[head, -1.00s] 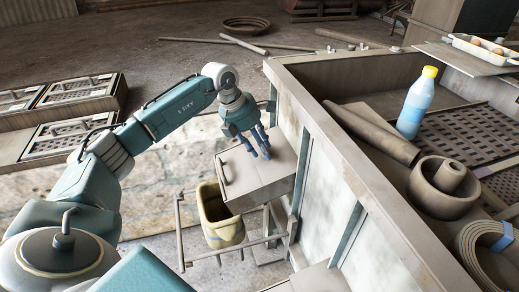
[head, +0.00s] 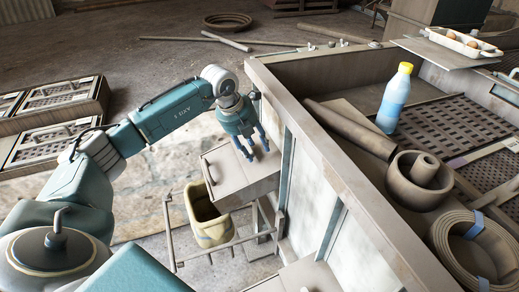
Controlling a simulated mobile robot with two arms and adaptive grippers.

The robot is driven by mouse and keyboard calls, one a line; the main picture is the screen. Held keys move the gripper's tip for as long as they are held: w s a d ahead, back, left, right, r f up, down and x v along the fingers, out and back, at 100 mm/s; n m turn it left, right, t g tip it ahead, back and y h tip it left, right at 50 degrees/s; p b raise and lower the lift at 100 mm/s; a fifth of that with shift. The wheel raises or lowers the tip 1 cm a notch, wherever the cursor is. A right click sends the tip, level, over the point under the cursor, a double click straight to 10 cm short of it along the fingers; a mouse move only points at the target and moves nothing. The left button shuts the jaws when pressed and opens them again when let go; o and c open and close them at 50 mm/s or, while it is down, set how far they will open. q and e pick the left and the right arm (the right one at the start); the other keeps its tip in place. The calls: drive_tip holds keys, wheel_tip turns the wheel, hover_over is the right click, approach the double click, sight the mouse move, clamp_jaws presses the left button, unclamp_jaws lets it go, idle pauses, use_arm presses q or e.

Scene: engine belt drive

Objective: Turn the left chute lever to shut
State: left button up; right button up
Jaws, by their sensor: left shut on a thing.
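The left chute (head: 236,172) is a grey box on the outer side of the bench wall, with a dark bar handle (head: 207,171) on its left edge. My left gripper (head: 259,151) points down at the chute's upper right part, close to the wall. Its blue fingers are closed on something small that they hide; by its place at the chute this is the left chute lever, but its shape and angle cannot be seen. My right gripper is not in view.
A yellowish bin (head: 207,219) stands below the chute inside a metal rail frame (head: 172,235). The bench wall (head: 320,148) rises to the right. On the bench are a blue bottle (head: 394,101), a pipe (head: 350,130), a round pot (head: 408,190) and a coiled belt (head: 478,248).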

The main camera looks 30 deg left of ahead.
use_arm(q)
drive_tip(key=shift+s+f+n+g, duration=0.4)
drive_tip(key=shift+s+f+n, duration=0.05)
drive_tip(key=shift+f+n, duration=0.35)
clamp_jaws()
drive_tip(key=shift+s+a+r+n, duration=0.1)
drive_tip(key=shift+a+n, duration=0.05)
drive_tip(key=shift+n, duration=0.15)
drive_tip(key=shift+r, duration=0.1)
drive_tip(key=shift+a+r, duration=0.1)
drive_tip(key=shift+a, duration=0.05)
